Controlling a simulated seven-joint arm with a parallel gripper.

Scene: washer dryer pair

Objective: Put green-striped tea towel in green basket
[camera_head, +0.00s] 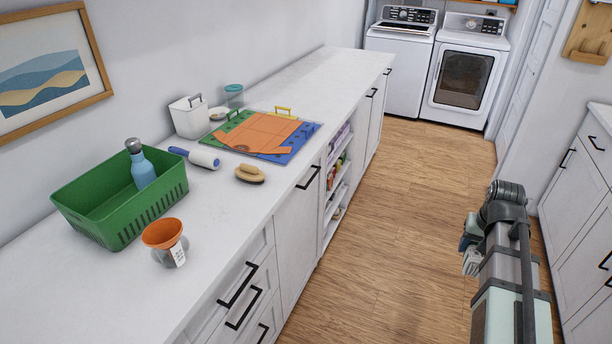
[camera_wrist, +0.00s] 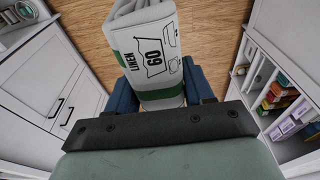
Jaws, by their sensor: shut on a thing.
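The green basket (camera_head: 155,216) stands on the counter at the left of the head view, with a blue bottle (camera_head: 143,172) standing in it. The blue fingers show on both sides of the towel in the wrist view. In the head view my gripper (camera_head: 468,243) is above the floor at the right, far from the basket, and a small pale part of the towel (camera_head: 472,262) shows there.
An orange-rimmed jar (camera_head: 166,244) stands close in front of the basket. A lint roller (camera_head: 196,158), a brush (camera_head: 249,174), a coloured board with orange cloth (camera_head: 262,134) and a white bin (camera_head: 189,117) are farther along the counter (camera_head: 240,240). Open floor (camera_head: 400,200) lies between the cabinets.

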